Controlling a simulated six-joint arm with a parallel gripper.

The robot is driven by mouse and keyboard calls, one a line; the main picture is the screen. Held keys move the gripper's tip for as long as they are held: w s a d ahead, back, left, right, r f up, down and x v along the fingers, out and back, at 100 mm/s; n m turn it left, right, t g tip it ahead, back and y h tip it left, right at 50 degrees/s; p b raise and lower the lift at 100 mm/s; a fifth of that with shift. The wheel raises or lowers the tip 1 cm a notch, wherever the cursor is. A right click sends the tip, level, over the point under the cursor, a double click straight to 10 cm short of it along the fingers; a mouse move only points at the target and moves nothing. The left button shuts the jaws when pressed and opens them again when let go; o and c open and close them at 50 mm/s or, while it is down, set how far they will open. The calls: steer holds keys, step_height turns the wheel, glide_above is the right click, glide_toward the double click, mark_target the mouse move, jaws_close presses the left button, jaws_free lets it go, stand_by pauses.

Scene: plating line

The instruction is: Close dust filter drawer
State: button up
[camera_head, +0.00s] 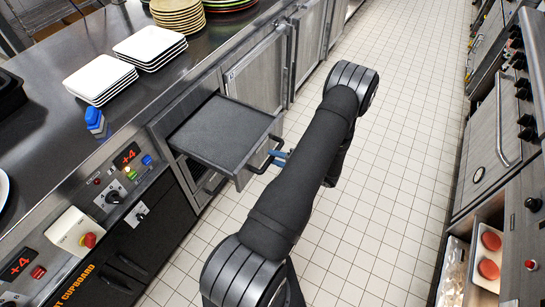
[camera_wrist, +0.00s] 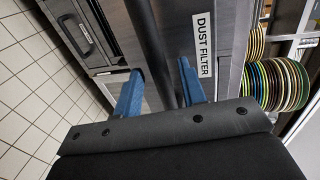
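The dust filter drawer (camera_head: 222,132) stands pulled out from the steel counter front, with its flat grey top showing. Its front carries a "DUST FILTER" label (camera_wrist: 203,44) in the wrist view. A dark bar handle (camera_wrist: 155,50) runs across that front. My gripper (camera_wrist: 160,88) has its two blue fingers apart, one on each side of the bar, with gaps between fingers and bar. In the head view, my gripper (camera_head: 279,157) is at the drawer's handle, and my arm partly hides it.
White plates (camera_head: 150,47) and a blue object (camera_head: 95,121) stand on the counter (camera_head: 60,75). A control panel (camera_head: 125,180) is left of the drawer. Closed cabinet doors (camera_head: 258,75) line the counter beyond. The tiled aisle floor (camera_head: 400,150) is clear; an oven (camera_head: 490,150) stands on the right.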

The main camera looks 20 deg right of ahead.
mark_target(205, 126)
steer(key=shift+x, duration=0.9)
jaws_close()
steer(key=r+x, duration=0.2)
steer(key=x, duration=0.8)
steer(key=r+x, duration=0.2)
steer(key=x, duration=0.8)
steer(key=w+a+r+x, duration=0.1)
steer(key=r+x, duration=0.1)
steer(key=x, duration=0.9)
steer(key=shift+a+r, duration=0.1)
steer(key=shift+r, duration=0.25)
steer(key=shift+w, duration=0.1)
steer(key=shift+c, duration=0.4)
jaws_free()
steer(key=shift+a, duration=0.1)
steer(key=shift+o, duration=0.4)
